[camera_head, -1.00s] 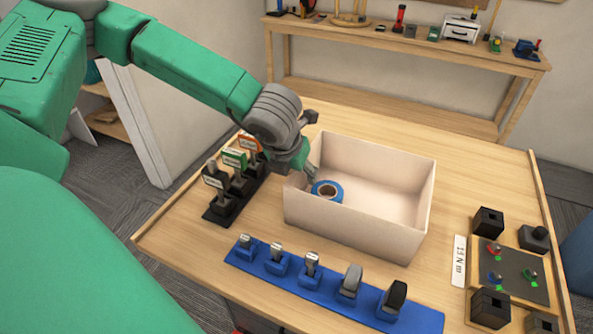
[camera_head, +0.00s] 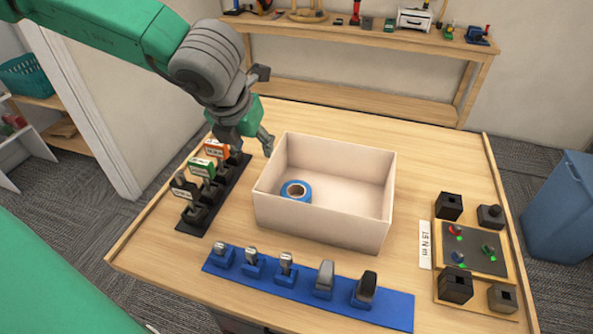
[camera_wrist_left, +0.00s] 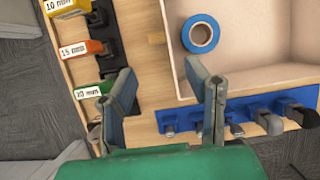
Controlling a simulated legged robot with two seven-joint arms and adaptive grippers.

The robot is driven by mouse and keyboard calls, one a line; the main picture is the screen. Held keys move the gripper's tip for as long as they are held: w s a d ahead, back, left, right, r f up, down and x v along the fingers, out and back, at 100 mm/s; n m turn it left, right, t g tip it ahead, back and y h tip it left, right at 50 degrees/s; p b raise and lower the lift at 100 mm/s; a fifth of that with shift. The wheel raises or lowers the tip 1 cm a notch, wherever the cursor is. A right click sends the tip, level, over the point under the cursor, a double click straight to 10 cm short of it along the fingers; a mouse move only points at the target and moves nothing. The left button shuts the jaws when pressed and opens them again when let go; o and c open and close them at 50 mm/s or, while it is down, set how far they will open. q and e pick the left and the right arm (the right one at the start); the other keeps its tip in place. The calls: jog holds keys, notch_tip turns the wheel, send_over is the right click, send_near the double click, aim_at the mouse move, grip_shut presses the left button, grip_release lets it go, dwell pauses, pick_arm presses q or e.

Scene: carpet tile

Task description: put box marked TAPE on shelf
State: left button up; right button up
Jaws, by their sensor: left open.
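An open cream box (camera_head: 345,220) stands on the wooden table, with a blue tape roll (camera_head: 296,191) lying inside at its left. No TAPE marking shows on the sides I see. The box and the roll (camera_wrist_left: 201,34) also show in the left wrist view. My left gripper (camera_head: 248,142) is open and empty, just beyond the box's back left corner, beside the black rack. Its fingers (camera_wrist_left: 160,78) are spread wide in the left wrist view. A low wooden shelf unit (camera_head: 350,82) stands behind the table, and white shelving (camera_head: 30,140) is at the left. My right gripper is not visible.
A black rack (camera_head: 222,190) with labelled tools lies left of the box. A blue tool strip (camera_head: 300,290) lies in front. A control panel (camera_head: 475,250) and black blocks sit at the right. A blue bin (camera_head: 560,210) stands beyond the table. The table behind the box is clear.

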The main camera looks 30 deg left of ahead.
aim_at(265, 174)
pick_arm(q)
jog(key=shift+x, duration=6.95)
jog(key=shift+s+a, duration=0.2)
grip_shut()
